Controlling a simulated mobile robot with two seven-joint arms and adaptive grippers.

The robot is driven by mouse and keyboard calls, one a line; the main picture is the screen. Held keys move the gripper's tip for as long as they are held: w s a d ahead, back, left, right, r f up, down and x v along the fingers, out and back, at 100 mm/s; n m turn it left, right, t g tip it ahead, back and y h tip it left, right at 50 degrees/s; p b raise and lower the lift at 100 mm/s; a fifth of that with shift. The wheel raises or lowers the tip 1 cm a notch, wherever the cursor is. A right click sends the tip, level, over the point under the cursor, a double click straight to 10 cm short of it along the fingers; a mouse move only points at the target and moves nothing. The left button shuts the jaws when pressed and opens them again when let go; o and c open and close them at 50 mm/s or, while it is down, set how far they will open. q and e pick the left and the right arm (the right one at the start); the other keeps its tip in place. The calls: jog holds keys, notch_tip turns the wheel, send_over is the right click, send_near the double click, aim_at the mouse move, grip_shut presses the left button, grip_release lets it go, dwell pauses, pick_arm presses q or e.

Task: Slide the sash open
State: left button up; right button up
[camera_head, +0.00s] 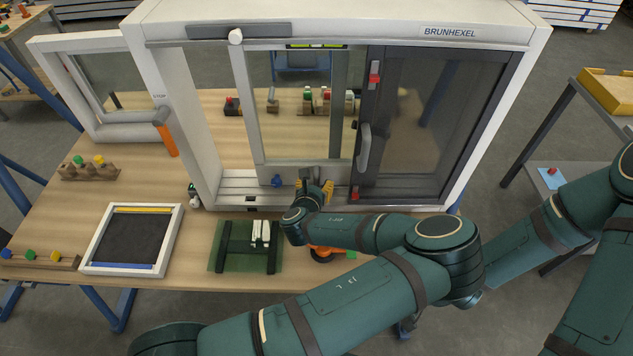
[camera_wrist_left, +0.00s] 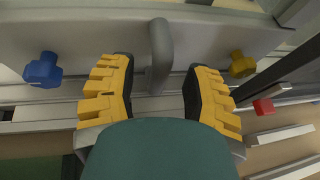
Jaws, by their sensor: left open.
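The window frame (camera_head: 172,110), labelled BRUNHEXEL, stands upright on the wooden table. A light grey sash (camera_head: 246,110) stands in its middle, and a dark sash (camera_head: 488,120) with a grey pull handle (camera_head: 364,147) covers the right part. My left gripper (camera_head: 315,188) is at the light sash's lower rail. In the left wrist view my left gripper (camera_wrist_left: 158,75) is open, its yellow fingers on either side of a grey handle (camera_wrist_left: 160,55), with gaps visible. A blue knob (camera_wrist_left: 43,69) and a yellow knob (camera_wrist_left: 242,64) flank it. My right gripper is outside the view.
Red catches (camera_head: 374,78) sit on the dark sash's left edge. A white-framed panel (camera_head: 130,240) and a green mat (camera_head: 220,262) lie in front. A small open casement with an orange handle (camera_head: 167,140) stands left. Small blocks (camera_head: 307,100) stand behind the window.

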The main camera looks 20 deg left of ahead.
aim_at(333, 176)
pick_arm(q)
jog(key=shift+x, duration=0.85)
jog(key=shift+o, duration=0.2)
grip_shut()
jog(key=shift+r, duration=0.1)
jog(key=d, duration=0.2)
jog(key=w+d+b, duration=0.1)
jog(key=d, duration=0.1)
jog(key=shift+d, duration=0.1)
